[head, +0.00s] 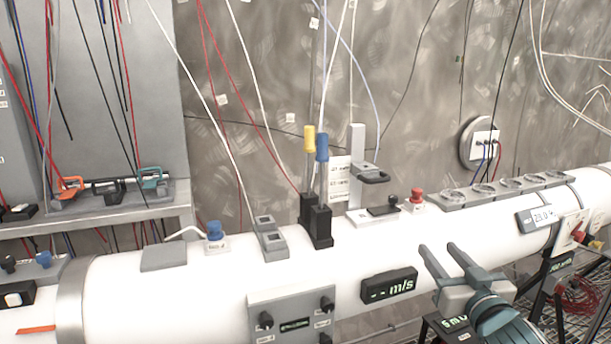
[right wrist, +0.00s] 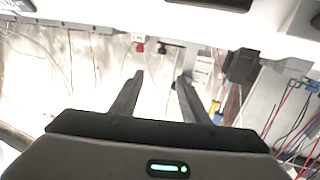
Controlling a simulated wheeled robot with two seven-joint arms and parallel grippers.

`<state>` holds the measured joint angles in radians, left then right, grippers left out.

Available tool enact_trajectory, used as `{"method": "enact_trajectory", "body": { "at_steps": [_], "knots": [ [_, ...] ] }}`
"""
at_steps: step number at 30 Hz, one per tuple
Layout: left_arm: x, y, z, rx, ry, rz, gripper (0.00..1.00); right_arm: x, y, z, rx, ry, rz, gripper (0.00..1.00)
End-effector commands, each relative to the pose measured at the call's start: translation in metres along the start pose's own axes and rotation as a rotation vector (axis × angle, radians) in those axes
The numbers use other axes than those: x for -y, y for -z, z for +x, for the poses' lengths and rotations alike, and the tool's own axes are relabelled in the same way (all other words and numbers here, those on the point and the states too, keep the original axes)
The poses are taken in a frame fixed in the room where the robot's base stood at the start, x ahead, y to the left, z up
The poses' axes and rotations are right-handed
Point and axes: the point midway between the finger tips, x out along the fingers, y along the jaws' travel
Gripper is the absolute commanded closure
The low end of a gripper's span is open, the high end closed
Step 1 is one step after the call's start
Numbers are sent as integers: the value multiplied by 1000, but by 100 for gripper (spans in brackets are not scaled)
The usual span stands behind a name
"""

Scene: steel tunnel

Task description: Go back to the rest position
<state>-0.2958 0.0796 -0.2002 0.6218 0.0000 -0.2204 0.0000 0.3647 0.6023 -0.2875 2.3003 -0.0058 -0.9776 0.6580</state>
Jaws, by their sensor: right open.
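My right gripper (head: 451,256) is in front of the white tunnel pipe (head: 220,283), at the lower right of the head view. Its two fingers stand apart with nothing between them. In the right wrist view the open fingers (right wrist: 159,84) also show empty, pointing toward the bright wall. The m/s display (head: 389,286) is on the pipe just left of the gripper. My left gripper is not in the head view.
On the pipe stand black holders with yellow (head: 309,139) and blue (head: 321,147) handles, a red knob (head: 417,196) and a blue knob (head: 214,230). A control box (head: 294,322) is on the front. Cables hang before the wall. A shelf (head: 100,212) is at left.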

Motion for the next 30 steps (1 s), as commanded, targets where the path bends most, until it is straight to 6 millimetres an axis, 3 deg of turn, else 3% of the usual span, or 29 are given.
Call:
{"method": "enact_trajectory", "body": {
  "at_steps": [3, 8, 17, 23, 26, 30],
  "knots": [
    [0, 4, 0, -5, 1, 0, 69, 0, 0, 0, 0, 0, 0, 59],
    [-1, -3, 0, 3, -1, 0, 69, -4, -16, 7, 25, -8, -1, 59],
    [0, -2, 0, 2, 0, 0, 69, -14, -62, 22, 92, -28, -6, 59],
    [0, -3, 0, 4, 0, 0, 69, -25, -117, 35, 170, -48, -12, 59],
    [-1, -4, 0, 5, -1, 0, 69, -31, -156, 40, 224, -60, -17, 59],
    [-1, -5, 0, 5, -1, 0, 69, -41, -234, 40, 329, -78, -25, 59]
  ]
}}
